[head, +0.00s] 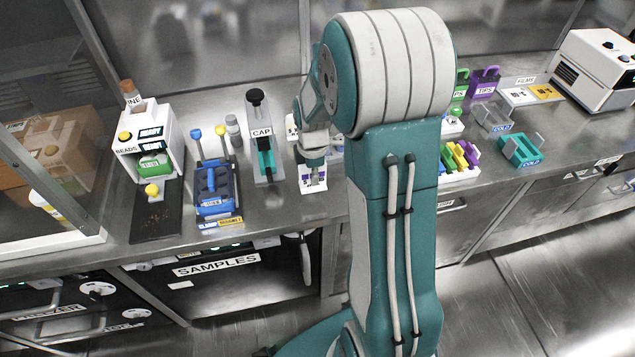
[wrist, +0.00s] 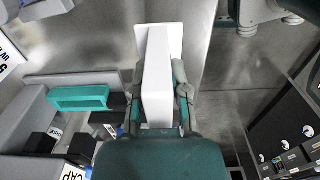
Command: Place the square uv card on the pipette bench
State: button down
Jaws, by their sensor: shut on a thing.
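My gripper (head: 314,165) is over the bench, right of the CAP device. In the wrist view my gripper (wrist: 160,100) is shut on the square uv card (wrist: 175,40), seen as a white plate with a thick white block (wrist: 157,72) between the fingers. The plate's edges show past the block. In the head view the card (head: 313,188) shows white below the fingers, with a small dark mark. Its lettering is too small to read. No label naming the pipette bench is readable.
The CAP device (head: 261,138) stands close left of my gripper. A blue rack (head: 214,188) and the BEADS device (head: 150,140) are further left. Coloured holders (head: 459,158) and a teal COLD holder (head: 521,150) stand right. Bare steel (head: 280,215) lies along the front edge.

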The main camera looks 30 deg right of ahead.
jog(key=shift+w+d+f, duration=0.2)
jog(key=shift+d+f, duration=0.15)
jog(key=shift+f, duration=0.25)
jog(key=shift+w+d+f, duration=0.1)
jog(key=shift+d+f, duration=0.1)
jog(key=shift+f, duration=0.75)
jog(key=shift+d+f, duration=0.2)
jog(key=shift+f, duration=0.75)
jog(key=c, duration=0.6)
grip_release()
